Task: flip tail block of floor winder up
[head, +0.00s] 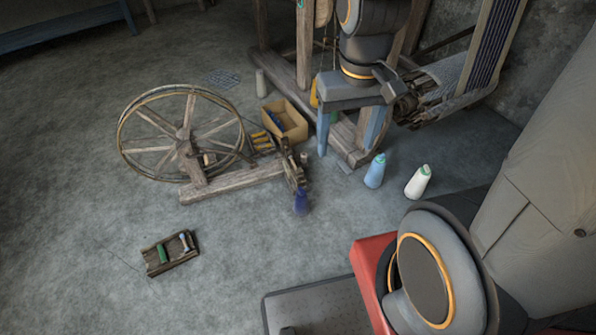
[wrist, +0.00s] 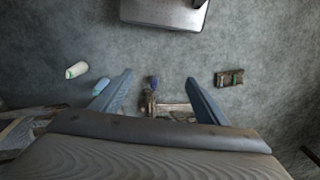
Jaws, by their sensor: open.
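The floor winder (head: 185,150) stands on the concrete floor left of centre in the head view, with a large spoked wheel and a low wooden beam. Its tail block (head: 293,168) appears to be the small wooden assembly at the beam's right end; its exact position is hard to tell. In the wrist view the winder's end (wrist: 150,101) shows between the fingers, partly hidden by my gripper's body. My gripper (head: 346,150) is open and empty, pointing down, to the right of the winder and apart from it. Its two blue fingers also show in the wrist view (wrist: 158,77).
A dark blue cone (head: 301,202) stands beside the winder's right end. A cardboard box (head: 286,122) sits behind it. A small wooden tray (head: 158,262) lies front left. The loom rises behind; the left floor is clear.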

